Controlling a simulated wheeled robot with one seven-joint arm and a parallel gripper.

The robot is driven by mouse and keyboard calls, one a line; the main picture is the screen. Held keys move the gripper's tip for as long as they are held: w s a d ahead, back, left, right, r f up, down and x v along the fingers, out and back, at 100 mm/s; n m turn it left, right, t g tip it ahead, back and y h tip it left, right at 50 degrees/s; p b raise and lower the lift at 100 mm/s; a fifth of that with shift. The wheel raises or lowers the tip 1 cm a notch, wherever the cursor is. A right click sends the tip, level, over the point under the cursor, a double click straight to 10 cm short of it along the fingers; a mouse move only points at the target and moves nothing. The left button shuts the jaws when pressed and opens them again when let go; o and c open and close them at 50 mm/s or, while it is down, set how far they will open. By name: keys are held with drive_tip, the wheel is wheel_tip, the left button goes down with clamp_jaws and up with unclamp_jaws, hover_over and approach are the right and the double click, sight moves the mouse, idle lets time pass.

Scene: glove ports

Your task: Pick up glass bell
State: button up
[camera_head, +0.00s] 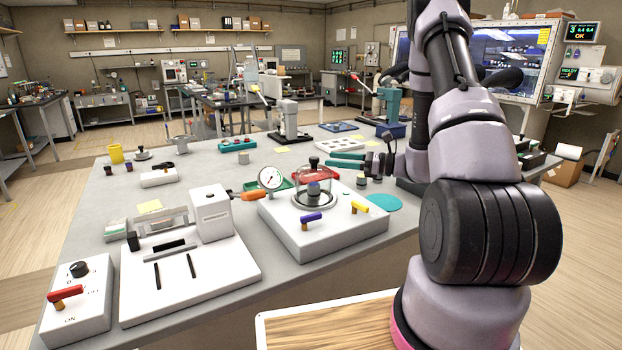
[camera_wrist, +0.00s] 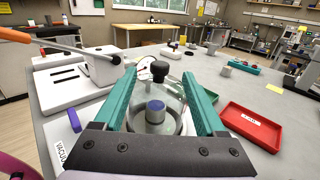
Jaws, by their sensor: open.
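The glass bell (camera_head: 314,178) is a clear dome with a black knob on top. It stands upright on a white vacuum base (camera_head: 345,229), over a small grey, blue-topped piece (camera_wrist: 155,111). My gripper (camera_head: 332,159) is open, its green fingers level and pointing at the bell from the right, about at knob height. In the wrist view, the bell (camera_wrist: 178,98) and its knob lie between the two spread fingers (camera_wrist: 159,75). I cannot tell whether a finger touches the glass.
The base carries a dial gauge (camera_head: 270,179), a blue-handled valve (camera_head: 311,219) and a yellow-handled valve (camera_head: 359,207). A red tray (camera_wrist: 251,123) lies near the bell. A white machine (camera_head: 212,212) stands to the left. The bench has free room behind.

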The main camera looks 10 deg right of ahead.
sight(314, 157)
drive_tip(key=shift+f+x, duration=0.2)
drive_tip(key=shift+x, duration=1.55)
drive_tip(key=shift+f+x, duration=0.25)
drive_tip(key=shift+x, duration=1.45)
clamp_jaws()
drive_tip(key=shift+w, duration=0.1)
